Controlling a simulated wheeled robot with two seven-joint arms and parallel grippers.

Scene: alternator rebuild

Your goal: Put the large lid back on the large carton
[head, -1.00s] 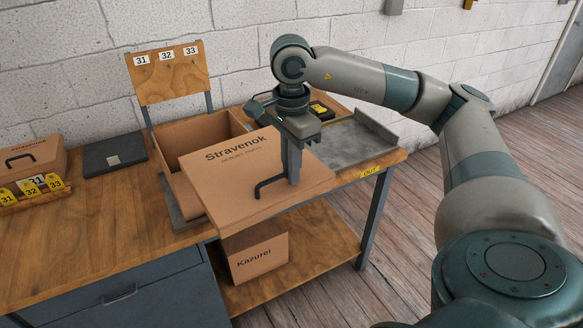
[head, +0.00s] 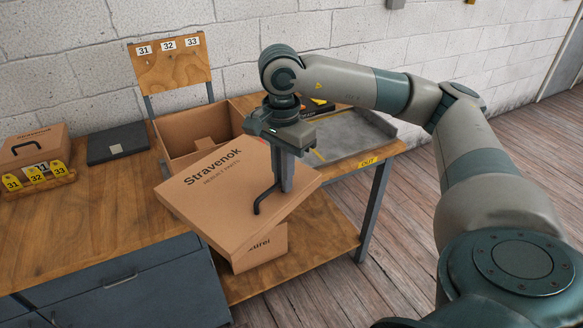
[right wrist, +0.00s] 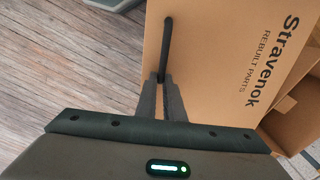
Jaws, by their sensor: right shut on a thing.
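The large lid (head: 222,205), brown cardboard marked "Stravenok", hangs tilted in front of the table edge in the head view. My right gripper (head: 284,190) is shut on its black handle (head: 262,203). The right wrist view shows the fingers (right wrist: 162,82) on the handle (right wrist: 167,45) and the lid's printed top (right wrist: 215,75). The large carton (head: 188,132) stands open on the table behind the lid, its front hidden by the lid. The lid is off the carton, nearer the camera. My left gripper is not in view.
A smaller lidded carton (head: 30,150) and yellow number tags (head: 36,178) stand at the left, beside a dark flat box (head: 117,143).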

